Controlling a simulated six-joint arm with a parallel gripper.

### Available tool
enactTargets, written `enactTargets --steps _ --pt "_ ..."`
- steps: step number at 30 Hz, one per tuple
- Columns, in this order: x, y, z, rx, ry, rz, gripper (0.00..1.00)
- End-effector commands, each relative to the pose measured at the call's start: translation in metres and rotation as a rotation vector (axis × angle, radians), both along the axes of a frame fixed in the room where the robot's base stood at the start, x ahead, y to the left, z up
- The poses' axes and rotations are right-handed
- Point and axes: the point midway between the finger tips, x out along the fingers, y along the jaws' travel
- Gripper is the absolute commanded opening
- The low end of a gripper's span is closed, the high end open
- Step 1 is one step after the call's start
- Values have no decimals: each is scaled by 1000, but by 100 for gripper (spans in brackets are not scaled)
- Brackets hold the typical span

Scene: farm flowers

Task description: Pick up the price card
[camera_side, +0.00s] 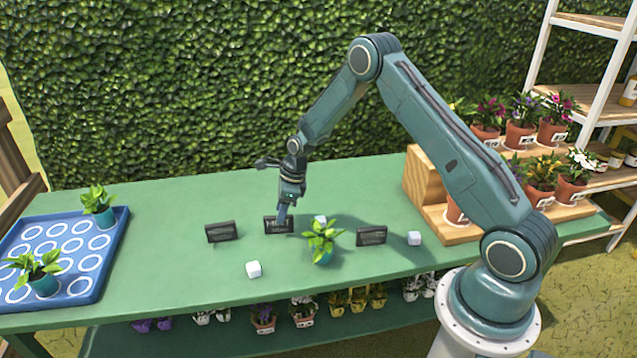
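Three small dark cards, which look like price cards, stand on the green table (170,260). One is the left card (221,232), one the middle card (270,226), and one the right card (371,236). My gripper (283,216) points down at the middle card and its fingers overlap that card's right part in the picture. I cannot tell whether the fingers touch the card, or whether they are open or shut. The card faces are too small to read.
A blue tray (112,243) holds two plants. A wooden stand (425,185) holds potted flowers.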

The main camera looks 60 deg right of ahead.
Motion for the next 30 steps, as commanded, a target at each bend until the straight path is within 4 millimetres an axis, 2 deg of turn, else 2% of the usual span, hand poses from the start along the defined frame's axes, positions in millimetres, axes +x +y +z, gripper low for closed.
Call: enactTargets --steps 8,21,30 --pt "1 1 -4 1 1 0 40" --pt "10 10 -44 0 1 0 40" --pt "12 11 -50 0 0 0 40"
